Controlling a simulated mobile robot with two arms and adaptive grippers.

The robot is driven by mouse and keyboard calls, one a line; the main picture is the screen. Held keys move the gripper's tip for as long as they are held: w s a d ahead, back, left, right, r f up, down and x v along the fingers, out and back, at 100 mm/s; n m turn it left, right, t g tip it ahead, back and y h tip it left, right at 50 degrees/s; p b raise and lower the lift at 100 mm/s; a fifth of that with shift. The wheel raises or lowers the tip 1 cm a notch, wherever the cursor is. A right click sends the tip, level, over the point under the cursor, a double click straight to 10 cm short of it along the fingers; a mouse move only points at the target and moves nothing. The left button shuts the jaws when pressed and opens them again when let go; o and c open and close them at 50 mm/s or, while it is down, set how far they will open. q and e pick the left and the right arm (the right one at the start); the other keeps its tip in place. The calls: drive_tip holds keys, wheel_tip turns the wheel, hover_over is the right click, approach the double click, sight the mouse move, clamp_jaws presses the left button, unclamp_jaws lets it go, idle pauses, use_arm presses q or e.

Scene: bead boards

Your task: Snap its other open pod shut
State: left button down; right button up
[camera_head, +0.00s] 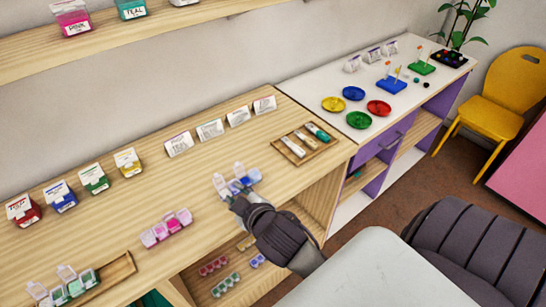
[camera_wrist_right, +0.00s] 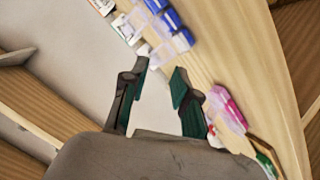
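A blue pod strip (camera_head: 240,185) lies near the front edge of the wooden counter, with two clear lids standing up at its back. It also shows at the top of the right wrist view (camera_wrist_right: 172,22), with pale raised lids beside it. My right gripper (camera_head: 238,203) is close to the strip's front left end in the head view; contact cannot be told. In the right wrist view its fingers (camera_wrist_right: 159,88) are apart with nothing clearly held between them. It partly hides the strip's near side. My left gripper is not in view.
A pink pod strip (camera_head: 166,228) lies to the left, and a green pod strip (camera_head: 70,288) with raised lids lies lower left by a wooden tray (camera_head: 112,272). Labelled cards (camera_head: 210,130) and jars (camera_head: 95,180) line the back. A pen tray (camera_head: 303,146) is at right.

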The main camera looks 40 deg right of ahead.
drive_tip(key=s+f+m+g, duration=0.1)
drive_tip(key=s+f+g, duration=0.3)
drive_tip(key=s+f, duration=0.3)
drive_tip(key=s+f+m+g+y+b, duration=0.1)
drive_tip(key=s+f+g, duration=0.3)
drive_tip(key=f, duration=0.9)
drive_tip(key=s+m, duration=0.1)
drive_tip(key=s, duration=0.2)
drive_tip(key=shift+s+a+f+m+g, duration=0.25)
drive_tip(key=shift+s+a+m+g, duration=0.05)
drive_tip(key=shift+a, duration=0.1)
drive_tip(key=shift+o, duration=0.9)
drive_tip(key=shift+r, duration=0.15)
